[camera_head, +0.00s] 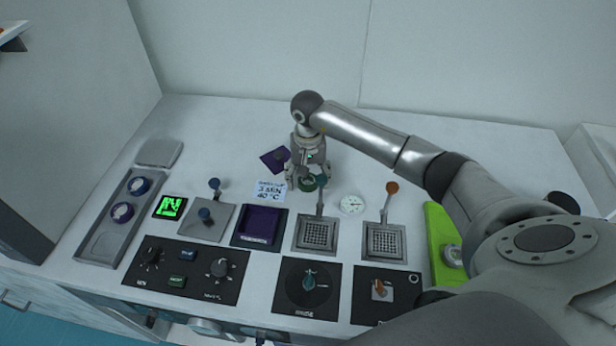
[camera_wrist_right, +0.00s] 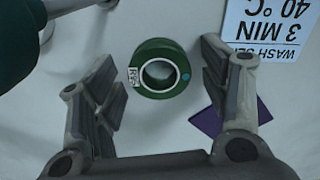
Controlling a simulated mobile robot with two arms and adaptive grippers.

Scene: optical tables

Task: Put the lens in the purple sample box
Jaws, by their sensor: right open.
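The lens, a round clear glass in a dark green ring mount with a small white label (camera_wrist_right: 146,84), lies flat on the white table. In the head view the green-ringed lens (camera_head: 308,185) is partly hidden by my right gripper (camera_head: 307,176). That gripper is open and points down over the lens; in the right wrist view the lens lies ahead of and between the spread fingers, with no contact visible. The purple sample box (camera_head: 261,223) is an open square box toward the table's front, left of the gripper. My left gripper is not in view.
A purple flat piece (camera_head: 273,159) and a wash label (camera_head: 270,191) lie by the lens. Levers with grated plates (camera_head: 317,236) stand in front. A grey tray (camera_head: 105,243) with two ringed discs is at left. The back is clear.

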